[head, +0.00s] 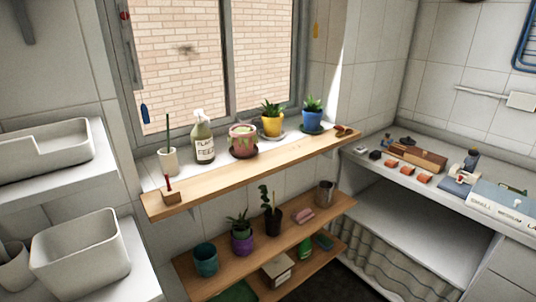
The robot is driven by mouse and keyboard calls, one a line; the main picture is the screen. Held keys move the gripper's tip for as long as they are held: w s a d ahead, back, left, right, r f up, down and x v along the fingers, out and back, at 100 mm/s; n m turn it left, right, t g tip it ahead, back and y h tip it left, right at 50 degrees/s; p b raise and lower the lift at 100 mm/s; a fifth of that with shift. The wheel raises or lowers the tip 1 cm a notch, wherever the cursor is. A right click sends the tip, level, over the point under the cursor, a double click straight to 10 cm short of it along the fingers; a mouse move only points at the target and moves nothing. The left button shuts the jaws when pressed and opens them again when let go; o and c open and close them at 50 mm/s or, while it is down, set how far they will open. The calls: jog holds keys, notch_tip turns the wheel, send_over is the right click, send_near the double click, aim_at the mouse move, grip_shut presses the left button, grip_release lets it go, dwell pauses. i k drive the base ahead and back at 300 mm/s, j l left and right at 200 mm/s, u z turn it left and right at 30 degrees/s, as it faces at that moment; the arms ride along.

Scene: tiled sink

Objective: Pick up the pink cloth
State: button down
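A small pink folded item (303,215), which looks like the pink cloth, lies on the lower wooden shelf (219,279) under the window. It sits between a black pot with a plant (273,222) and a metal cup (325,194). It is too small to make out its folds. My gripper is not in view.
The upper wooden shelf (250,172) overhangs, holding a spray bottle (204,138) and several potted plants. A teal pot (205,258) and purple pot (242,240) share the cloth's shelf. A counter (408,180) with small items stands right; white bins (80,255) stand left.

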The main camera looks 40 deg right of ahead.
aim_at(302, 216)
jog(key=i+l, duration=0.25)
jog(key=l, duration=0.15)
jog(key=i+l, duration=0.25)
jog(key=l, duration=0.15)
jog(key=i+l, duration=0.25)
jog(key=l, duration=0.15)
jog(key=z, duration=0.05)
